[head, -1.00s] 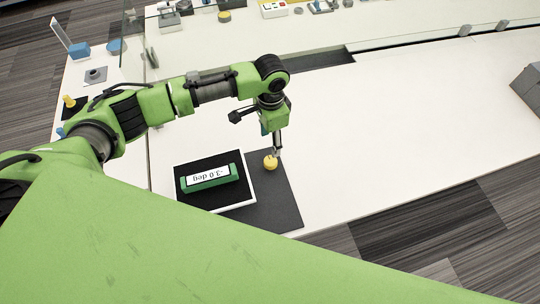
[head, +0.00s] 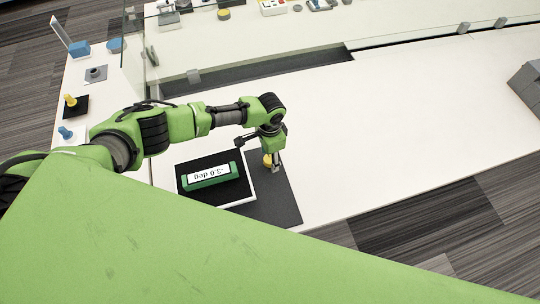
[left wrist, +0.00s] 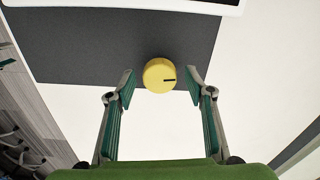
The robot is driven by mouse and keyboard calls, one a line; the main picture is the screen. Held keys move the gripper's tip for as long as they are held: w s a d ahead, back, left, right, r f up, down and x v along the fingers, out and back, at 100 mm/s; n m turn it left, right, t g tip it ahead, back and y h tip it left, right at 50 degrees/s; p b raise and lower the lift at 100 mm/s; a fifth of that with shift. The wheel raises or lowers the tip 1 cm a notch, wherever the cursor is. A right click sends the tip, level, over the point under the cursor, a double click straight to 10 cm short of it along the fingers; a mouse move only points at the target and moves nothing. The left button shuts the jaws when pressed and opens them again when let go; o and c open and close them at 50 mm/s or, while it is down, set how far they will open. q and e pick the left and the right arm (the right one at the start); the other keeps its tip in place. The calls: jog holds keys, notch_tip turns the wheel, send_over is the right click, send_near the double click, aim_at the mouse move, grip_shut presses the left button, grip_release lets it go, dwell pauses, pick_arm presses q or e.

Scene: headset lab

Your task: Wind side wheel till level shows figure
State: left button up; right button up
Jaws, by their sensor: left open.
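The level is a green bar (head: 230,181) with a white label that reads -3.0 deg, upside down in the head view. It lies on a black panel with a white rim (head: 229,207). The yellow side wheel (head: 267,160) is beside the panel on a dark grey mat (head: 283,203). In the left wrist view the round yellow wheel (left wrist: 157,82) has a dark mark pointing right. My left gripper (left wrist: 161,80) is open, with one finger on each side of the wheel and small gaps showing. In the head view the left gripper (head: 273,164) partly hides the wheel. My right gripper is not in view.
A yellow knob (head: 70,100) and a blue knob (head: 65,132) stand at the left of the white table. A grey box (head: 526,88) is at the far right. The table right of the mat is clear. A glass panel edge runs along the back.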

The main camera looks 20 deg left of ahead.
pick_arm(q)
jog(key=c, duration=1.1)
jog(key=shift+m, duration=0.4)
jog(key=m+b, duration=0.1)
jog(key=m, duration=0.2)
jog(key=m+b, duration=0.1)
jog(key=m, duration=0.3)
jog(key=shift+m, duration=0.3)
jog(key=m+b, duration=0.1)
jog(key=m, duration=0.5)
jog(key=shift+b, duration=0.35)
jog(key=m+b, duration=0.1)
jog(key=m, duration=0.3)
jog(key=shift+m, duration=1.1)
